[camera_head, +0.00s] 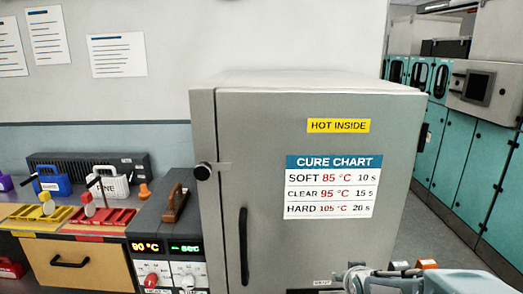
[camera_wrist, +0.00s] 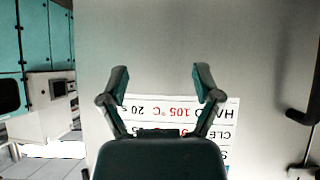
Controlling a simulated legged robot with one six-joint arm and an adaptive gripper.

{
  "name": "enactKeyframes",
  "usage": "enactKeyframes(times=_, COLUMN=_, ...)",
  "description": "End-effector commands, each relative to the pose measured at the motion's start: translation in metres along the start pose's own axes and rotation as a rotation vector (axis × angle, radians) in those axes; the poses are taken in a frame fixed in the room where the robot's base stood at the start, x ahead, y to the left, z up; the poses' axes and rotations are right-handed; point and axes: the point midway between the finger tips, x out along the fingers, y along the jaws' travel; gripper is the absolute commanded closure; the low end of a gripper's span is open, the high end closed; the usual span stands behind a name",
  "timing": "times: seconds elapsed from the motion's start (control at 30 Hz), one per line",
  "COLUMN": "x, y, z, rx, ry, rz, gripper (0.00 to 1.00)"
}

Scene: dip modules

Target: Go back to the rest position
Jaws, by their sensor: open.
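My gripper (camera_wrist: 160,82) is open and empty in the wrist view, its two fingers spread apart. It faces the grey door of the oven, and the cure chart (camera_wrist: 185,110) shows upside down behind the fingers. In the head view, part of my arm (camera_head: 400,280) shows at the bottom right, in front of the oven's lower right part. The fingers cannot be made out there. The grey oven (camera_head: 270,240) has its door shut, with a black handle (camera_head: 243,247) on the left side. The handle also shows at the right of the wrist view (camera_wrist: 302,112).
Left of the oven stands a control unit (camera_head: 165,240) with lit displays and a brown handle. Yellow (camera_head: 40,217) and red (camera_head: 100,219) trays sit on the bench further left, with blue and white containers behind. Teal cabinets (camera_head: 455,170) line the right, with open floor before them.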

Motion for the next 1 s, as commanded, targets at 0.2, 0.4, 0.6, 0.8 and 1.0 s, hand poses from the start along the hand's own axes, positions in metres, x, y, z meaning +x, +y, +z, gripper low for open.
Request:
enactKeyframes(times=0.2, x=-0.075, y=-0.012, z=0.004, rx=-0.001, ry=-0.113, rz=-0.005, gripper=0.18)
enactKeyframes(times=0.4, x=-0.143, y=-0.024, z=0.025, rx=-0.002, ry=-0.227, rz=-0.027, gripper=0.18)
enactKeyframes(times=0.6, x=-0.206, y=-0.034, z=0.057, rx=-0.007, ry=-0.336, rz=-0.062, gripper=0.18)
enactKeyframes(times=0.8, x=-0.239, y=-0.039, z=0.079, rx=-0.014, ry=-0.403, rz=-0.085, gripper=0.18)
enactKeyframes(times=1.0, x=-0.241, y=-0.039, z=0.081, rx=-0.014, ry=-0.414, rz=-0.087, gripper=0.18)
